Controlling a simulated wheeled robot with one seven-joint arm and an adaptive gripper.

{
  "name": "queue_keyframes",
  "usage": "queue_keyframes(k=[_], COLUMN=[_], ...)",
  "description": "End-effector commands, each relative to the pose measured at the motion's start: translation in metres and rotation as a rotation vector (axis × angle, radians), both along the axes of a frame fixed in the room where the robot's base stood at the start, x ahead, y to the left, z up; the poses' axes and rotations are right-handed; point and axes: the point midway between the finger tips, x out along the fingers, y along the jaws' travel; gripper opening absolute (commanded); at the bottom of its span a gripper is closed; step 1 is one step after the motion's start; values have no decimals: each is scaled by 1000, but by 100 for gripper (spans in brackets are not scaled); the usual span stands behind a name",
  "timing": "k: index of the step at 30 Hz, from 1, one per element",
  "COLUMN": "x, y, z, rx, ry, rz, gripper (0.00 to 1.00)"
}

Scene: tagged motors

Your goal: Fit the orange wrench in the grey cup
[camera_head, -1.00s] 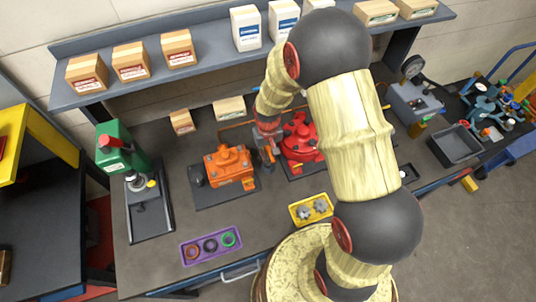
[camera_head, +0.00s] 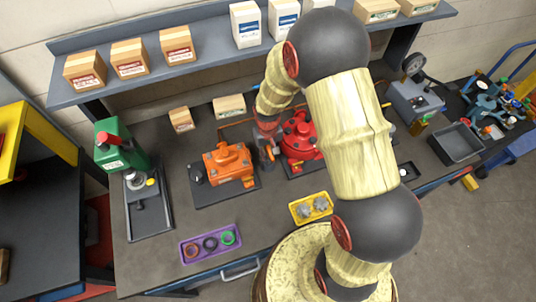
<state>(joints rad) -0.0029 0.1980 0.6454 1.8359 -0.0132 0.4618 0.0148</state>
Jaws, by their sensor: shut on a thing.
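My gripper (camera_head: 268,154) is small in the head view, pointing down between the orange motor (camera_head: 228,163) and the red motor (camera_head: 302,138). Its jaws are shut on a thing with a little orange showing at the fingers. This looks like the orange wrench, but its shape is mostly hidden and too small to make out. I cannot clearly pick out the grey cup. A dark grey rounded piece (camera_head: 196,173) sits at the left end of the orange motor, but I cannot tell whether it is a cup.
A purple tray (camera_head: 184,255) with rings and a yellow tray (camera_head: 297,216) with grey parts lie at the bench front. A green press (camera_head: 120,143) stands left. Small cartons (camera_head: 229,106) stand behind the motors. An empty grey bin (camera_head: 455,145) is at right. My arm hides the bench's middle right.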

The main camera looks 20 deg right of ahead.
Motion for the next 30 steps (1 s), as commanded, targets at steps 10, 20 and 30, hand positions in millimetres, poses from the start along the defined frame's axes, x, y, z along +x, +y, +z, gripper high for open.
queue_keyframes(k=[10,20,30], x=[0,0,0], y=[0,0,0], z=[-8,-16,-24], rx=[0,0,0], ry=[0,0,0], rz=[0,0,0], gripper=[0,0,0])
